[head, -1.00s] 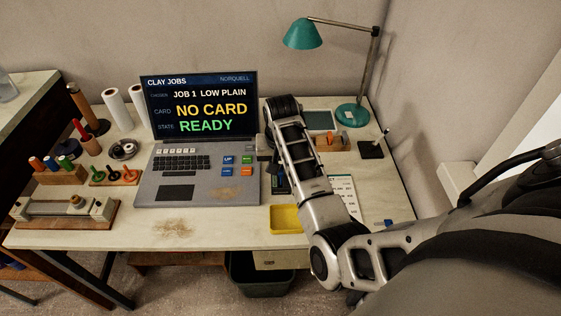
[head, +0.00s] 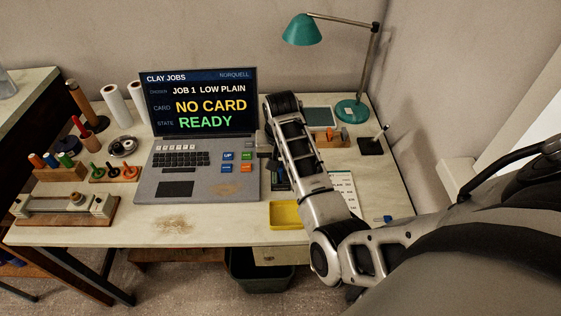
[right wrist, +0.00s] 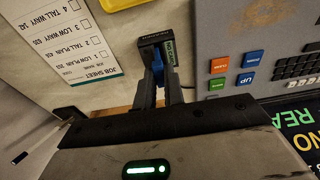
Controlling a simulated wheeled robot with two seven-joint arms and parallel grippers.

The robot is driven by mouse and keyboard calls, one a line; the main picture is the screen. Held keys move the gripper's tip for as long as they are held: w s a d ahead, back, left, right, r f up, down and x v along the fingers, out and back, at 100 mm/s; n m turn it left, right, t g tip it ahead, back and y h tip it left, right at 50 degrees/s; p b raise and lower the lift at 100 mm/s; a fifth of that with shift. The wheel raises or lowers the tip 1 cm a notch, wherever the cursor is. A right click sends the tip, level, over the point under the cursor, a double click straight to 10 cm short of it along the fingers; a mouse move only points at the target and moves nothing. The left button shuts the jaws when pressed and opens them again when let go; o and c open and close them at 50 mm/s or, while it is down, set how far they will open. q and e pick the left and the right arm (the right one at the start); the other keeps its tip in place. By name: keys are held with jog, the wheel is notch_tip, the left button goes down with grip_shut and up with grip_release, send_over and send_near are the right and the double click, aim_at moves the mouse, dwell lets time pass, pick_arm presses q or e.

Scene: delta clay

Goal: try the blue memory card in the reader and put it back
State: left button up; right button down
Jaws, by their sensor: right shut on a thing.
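The blue memory card (right wrist: 157,66) is between the fingers of my right gripper (right wrist: 158,84), which is shut on it in the right wrist view. The card's far end is at the dark card reader (right wrist: 149,52), which has a green label. I cannot tell whether the card touches or enters the slot. The laptop screen (head: 200,102) reads "NO CARD" and "READY". In the head view my right forearm comes over the desk from the right and hides the gripper and card. My left gripper is not in view.
A wooden block with orange and grey pieces (head: 327,140) stands behind the arm, near the teal lamp (head: 352,110). A yellow tray (head: 285,222) and a job sheet (head: 345,190) lie near the arm. Spools and a small rig (head: 70,207) fill the left side.

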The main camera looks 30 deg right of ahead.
jog(key=shift+f, duration=0.15)
jog(key=shift+f, duration=0.8)
jog(key=shift+f+b, duration=0.2)
jog(key=shift+b, duration=0.1)
jog(key=c, duration=1.1)
grip_release()
jog(key=shift+r, duration=0.1)
jog(key=shift+r+p, duration=0.35)
jog(key=shift+r, duration=3.1)
